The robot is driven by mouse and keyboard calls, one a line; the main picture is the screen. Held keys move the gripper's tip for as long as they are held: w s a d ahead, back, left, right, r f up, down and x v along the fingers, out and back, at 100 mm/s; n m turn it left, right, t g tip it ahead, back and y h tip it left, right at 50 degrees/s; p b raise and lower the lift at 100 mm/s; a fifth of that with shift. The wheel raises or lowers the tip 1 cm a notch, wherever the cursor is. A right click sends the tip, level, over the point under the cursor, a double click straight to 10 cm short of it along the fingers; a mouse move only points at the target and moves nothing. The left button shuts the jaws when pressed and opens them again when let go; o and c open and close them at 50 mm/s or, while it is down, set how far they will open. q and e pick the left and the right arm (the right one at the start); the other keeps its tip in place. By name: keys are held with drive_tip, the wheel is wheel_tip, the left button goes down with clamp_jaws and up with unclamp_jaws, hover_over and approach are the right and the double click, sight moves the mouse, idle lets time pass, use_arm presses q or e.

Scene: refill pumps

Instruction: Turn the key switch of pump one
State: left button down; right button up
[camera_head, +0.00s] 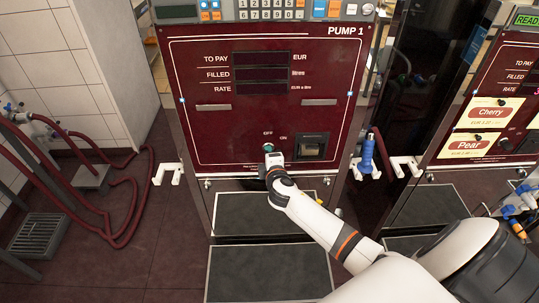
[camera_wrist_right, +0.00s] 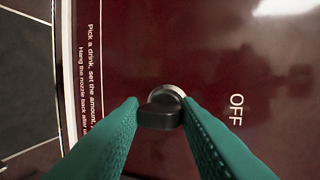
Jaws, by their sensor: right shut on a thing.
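Pump one (camera_head: 265,190) is a dark red panel labelled "PUMP 1", with blank dark displays, in the middle of the head view. Its key switch (camera_wrist_right: 160,112) has a black key in a silver ring, close up in the right wrist view. My right gripper (camera_wrist_right: 160,104) has its teal fingers on either side of the key and is shut on it. In the head view my right gripper (camera_head: 270,158) reaches the lower panel, below the OFF and ON labels, and covers most of the switch. My left gripper is not in view.
A square black-framed slot (camera_head: 312,146) sits just right of the switch. A blue nozzle (camera_head: 367,154) hangs at the pump's right side. A second pump (camera_head: 480,135) with Cherry and Pear labels stands at right. Red hoses (camera_head: 120,215) lie at left.

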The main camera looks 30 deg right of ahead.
idle(0.3)
drive_tip(key=o, duration=1)
drive_tip(key=shift+c, duration=0.2)
drive_tip(key=shift+s, duration=0.1)
drive_tip(key=v, duration=1.2)
drive_tip(key=shift+b, duration=0.45)
drive_tip(key=s+a+f+m+g+y, duration=0.15)
drive_tip(key=s+f, duration=0.25)
drive_tip(key=f, duration=0.6)
drive_tip(key=s+f+m+g+y, duration=0.1)
drive_tip(key=s+f+g, duration=0.3)
drive_tip(key=f, duration=0.7)
drive_tip(key=s+a+f+m+g+y, duration=0.15)
drive_tip(key=s+f, duration=0.35)
drive_tip(key=f, duration=0.5)
drive_tip(key=s+a+f+m+g, duration=0.2)
drive_tip(key=s+f, duration=0.3)
drive_tip(key=s, duration=0.4)
drive_tip(key=s+a+f+m+g+y, duration=0.1)
drive_tip(key=s+f, duration=0.4)
drive_tip(key=s, duration=0.5)
drive_tip(key=s+a+f+m+g, duration=0.2)
drive_tip(key=s+f, duration=0.3)
drive_tip(key=s, duration=0.4)
drive_tip(key=shift+s+a+f+m+g+y, duration=0.2)
drive_tip(key=shift+a+f+m+g+y, duration=0.2)
drive_tip(key=shift+m, duration=0.4)
